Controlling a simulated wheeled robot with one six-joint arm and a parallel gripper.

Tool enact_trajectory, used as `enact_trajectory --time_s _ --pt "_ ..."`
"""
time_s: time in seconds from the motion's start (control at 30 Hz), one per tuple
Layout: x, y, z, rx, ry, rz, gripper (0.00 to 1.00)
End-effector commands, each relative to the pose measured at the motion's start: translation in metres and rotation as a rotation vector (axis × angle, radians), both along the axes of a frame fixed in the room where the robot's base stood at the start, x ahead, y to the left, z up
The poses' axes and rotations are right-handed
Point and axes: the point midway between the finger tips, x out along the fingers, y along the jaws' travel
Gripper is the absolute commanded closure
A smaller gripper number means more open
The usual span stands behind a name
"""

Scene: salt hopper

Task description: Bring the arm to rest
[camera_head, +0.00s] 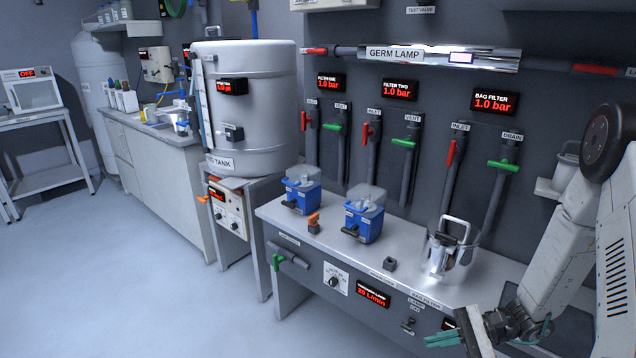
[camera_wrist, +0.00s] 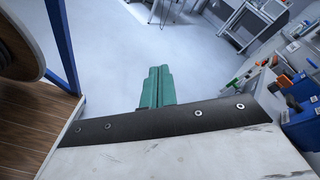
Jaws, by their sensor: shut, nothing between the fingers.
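My arm comes in from the right side of the head view, bent down in front of the bench's right end. My gripper (camera_head: 443,340) has green fingers and points left, low near the bench's front edge. In the wrist view the green fingers (camera_wrist: 157,86) lie side by side, closed together with nothing between them. Open floor shows beyond the fingertips. No object is held.
The bench (camera_head: 397,285) carries two blue filter housings (camera_head: 302,190) and a steel bag filter pot (camera_head: 450,250). A large tank (camera_head: 250,110) stands behind left. Wooden boards (camera_wrist: 35,125) lie close at left in the wrist view. The floor (camera_head: 130,270) at left is free.

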Motion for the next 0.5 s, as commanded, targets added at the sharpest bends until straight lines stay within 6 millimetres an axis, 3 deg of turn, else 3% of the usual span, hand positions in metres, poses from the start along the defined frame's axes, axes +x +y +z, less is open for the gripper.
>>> enact_trajectory --time_s 0.03,0.2,0.5 --pt "-0.007 0.003 0.02 -0.038 -0.005 0.063 1.0" --pt "-0.038 0.007 0.071 -0.19 0.002 0.256 1.0" --pt "-0.093 0.002 0.144 -0.52 -0.058 0.509 1.0"
